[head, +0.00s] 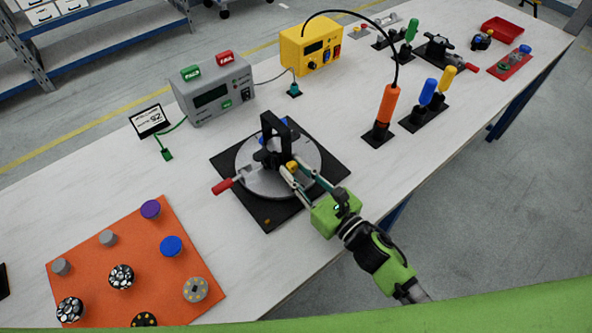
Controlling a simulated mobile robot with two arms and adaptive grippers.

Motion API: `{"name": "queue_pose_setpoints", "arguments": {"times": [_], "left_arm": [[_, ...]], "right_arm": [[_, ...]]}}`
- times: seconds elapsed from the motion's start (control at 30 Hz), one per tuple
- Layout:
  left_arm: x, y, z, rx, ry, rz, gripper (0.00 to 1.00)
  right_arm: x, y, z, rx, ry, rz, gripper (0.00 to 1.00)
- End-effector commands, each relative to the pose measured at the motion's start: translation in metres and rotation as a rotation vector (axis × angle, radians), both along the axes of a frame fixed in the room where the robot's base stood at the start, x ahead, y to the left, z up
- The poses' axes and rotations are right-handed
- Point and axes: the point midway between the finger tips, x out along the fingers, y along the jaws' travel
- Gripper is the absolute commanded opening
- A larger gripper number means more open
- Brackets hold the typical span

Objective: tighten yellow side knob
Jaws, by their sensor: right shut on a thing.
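The yellow side knob (292,166) is on the near side of a black fixture (268,147). The fixture stands on a round grey plate (254,181) over a black square base (324,186). My right gripper (291,173) comes in from the lower right, with its fingers shut on the yellow knob. The fingertips partly hide the knob. A lever with a red handle (223,186) sticks out to the left of the fixture. A blue part (286,125) shows behind the fixture's black arch. My left gripper is not in view.
An orange mat (190,238) with several round parts lies at the lower left. A grey tester (214,92) and a yellow box (311,47) stand behind the fixture. An orange screwdriver (387,104) on a black cable stands upright to the right, beside blue and yellow-handled tools.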

Motion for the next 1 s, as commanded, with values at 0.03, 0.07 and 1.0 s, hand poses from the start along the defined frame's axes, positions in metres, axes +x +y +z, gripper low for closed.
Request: {"name": "queue_pose_setpoints", "arguments": {"times": [0.03,0.07,1.0], "left_arm": [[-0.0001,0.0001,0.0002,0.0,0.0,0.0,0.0],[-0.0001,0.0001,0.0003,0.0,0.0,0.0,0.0],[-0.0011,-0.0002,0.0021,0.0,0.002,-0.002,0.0]], "right_arm": [[0.0,-0.0001,0.0002,0.03,0.02,0.0,0.0],[0.0,-0.0001,0.0002,0.048,0.032,0.0,0.0],[0.0002,-0.0005,-0.0002,0.325,0.214,0.0,0.0]]}}
